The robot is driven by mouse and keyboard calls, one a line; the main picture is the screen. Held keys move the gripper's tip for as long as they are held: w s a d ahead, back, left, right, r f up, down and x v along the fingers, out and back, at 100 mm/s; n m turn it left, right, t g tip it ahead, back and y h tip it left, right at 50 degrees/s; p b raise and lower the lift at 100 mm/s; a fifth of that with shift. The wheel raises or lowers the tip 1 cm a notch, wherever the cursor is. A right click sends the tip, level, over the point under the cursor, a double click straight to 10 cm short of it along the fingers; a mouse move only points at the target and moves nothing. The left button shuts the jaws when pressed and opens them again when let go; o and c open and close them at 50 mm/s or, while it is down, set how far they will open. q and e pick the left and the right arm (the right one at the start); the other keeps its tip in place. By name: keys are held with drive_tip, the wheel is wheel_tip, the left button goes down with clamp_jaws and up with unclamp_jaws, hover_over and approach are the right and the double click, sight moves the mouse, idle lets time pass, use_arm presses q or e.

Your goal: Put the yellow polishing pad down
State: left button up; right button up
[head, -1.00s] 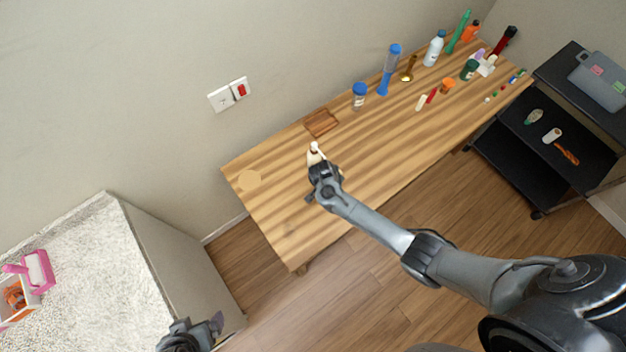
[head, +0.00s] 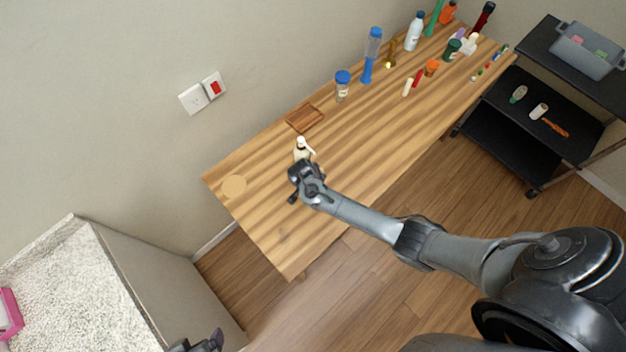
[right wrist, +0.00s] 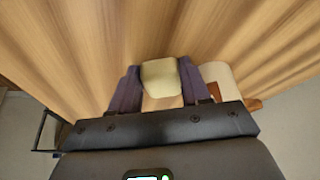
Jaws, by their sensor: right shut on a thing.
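The yellow polishing pad (right wrist: 160,78) is a pale yellow, rounded block between the dark fingers of my right gripper (right wrist: 158,88) in the right wrist view. The gripper is shut on it, over the wooden table. In the head view the right gripper (head: 297,172) is over the near-left part of the table and hides the pad. I cannot tell whether the pad touches the table. My left gripper (head: 208,343) is only partly in view at the bottom edge, away from the table, and its jaws are unclear.
A cream pump bottle (head: 302,150) stands right beside the right gripper. Several bottles stand farther right. The table's front-left area (head: 285,235) is clear.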

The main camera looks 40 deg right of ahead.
idle(0.3)
drive_tip(key=o, duration=0.9)
drive_tip(key=shift+f, duration=0.1)
drive_tip(key=shift+o, duration=0.2)
